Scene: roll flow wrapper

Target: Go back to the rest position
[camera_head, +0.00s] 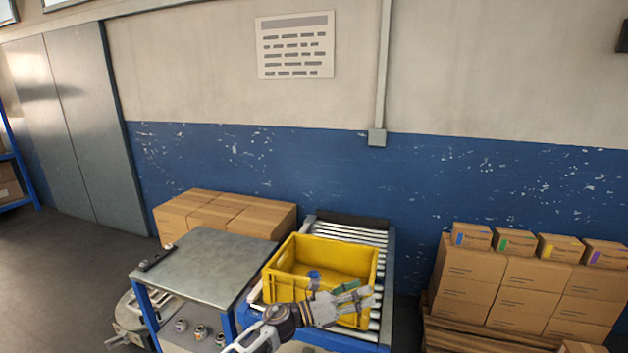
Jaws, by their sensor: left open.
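My left gripper (362,297) reaches in from the bottom of the head view and is open. It is over the front right part of the yellow crate (290,292), hiding part of its front wall. Nothing shows between its fingers. Inside the crate are a small blue item (313,275) and a green item (345,286), the green one partly hidden by the gripper. My right gripper is not in view.
The crate stands on a roller conveyor (345,233) with a blue frame. Left of it is a grey-topped table (205,268) with a dark object (157,257) on its edge and small cans below. Stacked cartons stand behind the table and on a pallet at right.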

